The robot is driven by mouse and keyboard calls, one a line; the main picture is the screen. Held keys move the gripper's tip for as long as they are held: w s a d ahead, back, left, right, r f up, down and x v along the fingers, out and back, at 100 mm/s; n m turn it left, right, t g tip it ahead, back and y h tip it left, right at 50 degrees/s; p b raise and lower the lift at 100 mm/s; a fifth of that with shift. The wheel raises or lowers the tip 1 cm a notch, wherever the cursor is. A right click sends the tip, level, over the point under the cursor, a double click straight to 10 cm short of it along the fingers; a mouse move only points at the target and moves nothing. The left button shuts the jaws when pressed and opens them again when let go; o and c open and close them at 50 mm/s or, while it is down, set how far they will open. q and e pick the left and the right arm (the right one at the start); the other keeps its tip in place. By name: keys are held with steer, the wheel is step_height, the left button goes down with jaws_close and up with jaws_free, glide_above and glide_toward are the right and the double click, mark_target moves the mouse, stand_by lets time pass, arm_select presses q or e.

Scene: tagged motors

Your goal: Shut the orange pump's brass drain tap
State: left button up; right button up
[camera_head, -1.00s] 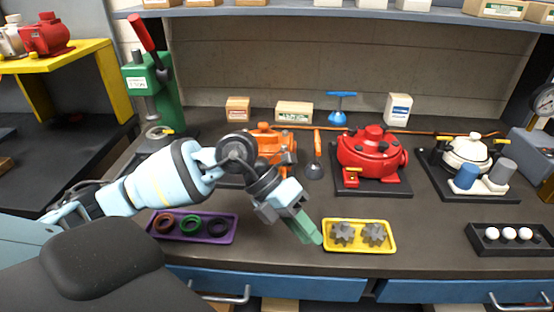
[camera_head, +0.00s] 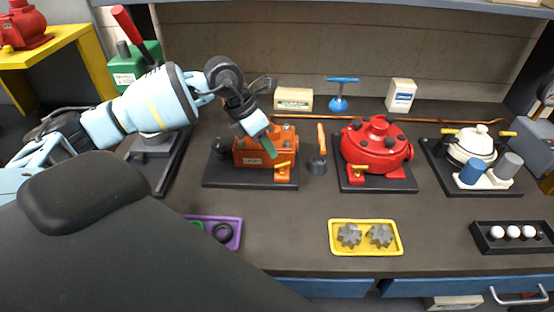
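The orange pump (camera_head: 247,158) sits on a dark base plate at the back of the bench, left of centre. Its brass drain tap (camera_head: 283,165) is low on its front right, with the yellow handle lying roughly crosswise. My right gripper is not in view.
A red pump (camera_head: 376,146) with its own tap stands to the right, and an orange-handled tool (camera_head: 319,155) between. A white pump (camera_head: 474,145) is farther right. A yellow gear tray (camera_head: 334,246) and purple tray (camera_head: 236,231) lie in front.

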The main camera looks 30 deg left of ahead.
mark_target(282, 168)
arm_select(q)
steer(key=shift+x, duration=3)
jaws_close()
